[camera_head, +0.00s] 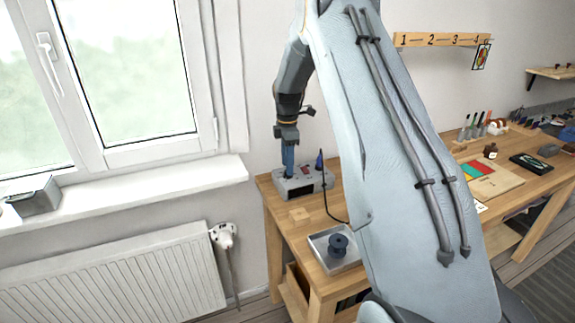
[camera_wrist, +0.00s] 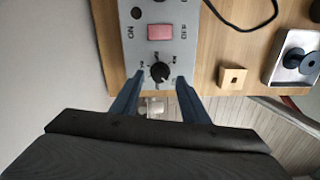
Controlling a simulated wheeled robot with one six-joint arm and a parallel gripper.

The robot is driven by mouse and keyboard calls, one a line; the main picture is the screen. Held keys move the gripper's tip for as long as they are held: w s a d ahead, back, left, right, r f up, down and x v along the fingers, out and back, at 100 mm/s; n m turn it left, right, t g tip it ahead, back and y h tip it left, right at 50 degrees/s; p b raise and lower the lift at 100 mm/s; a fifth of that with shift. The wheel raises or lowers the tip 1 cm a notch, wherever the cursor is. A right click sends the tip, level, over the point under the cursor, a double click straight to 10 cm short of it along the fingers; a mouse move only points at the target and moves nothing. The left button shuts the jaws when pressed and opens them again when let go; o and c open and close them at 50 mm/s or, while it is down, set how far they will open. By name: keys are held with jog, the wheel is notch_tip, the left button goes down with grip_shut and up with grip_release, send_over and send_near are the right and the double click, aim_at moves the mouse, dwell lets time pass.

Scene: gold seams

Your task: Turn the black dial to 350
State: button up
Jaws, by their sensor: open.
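The black dial (camera_wrist: 160,73) sits on the grey face of a control box (camera_wrist: 187,57), with small markings around it that are too small to read. The box also shows in the head view (camera_head: 304,188), on the left end of the wooden bench; the dial cannot be made out there. My gripper (camera_wrist: 157,82) is open, its two blue fingers on either side of the dial and a little short of it in the wrist view. In the head view my gripper (camera_head: 288,174) points down over the box's left part. I cannot tell whether the fingers touch the dial.
A pink-red switch (camera_wrist: 160,32) lies beyond the dial, between ON and OFF lettering. A small wooden block (camera_wrist: 232,77) and a metal tray (camera_head: 318,239) with a dark spool (camera_head: 338,245) lie beside the box. A black cable runs from the box. The window wall is close on the left.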

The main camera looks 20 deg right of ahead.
jog(key=shift+f, duration=1.05)
grip_shut()
jog(key=shift+m, duration=0.3)
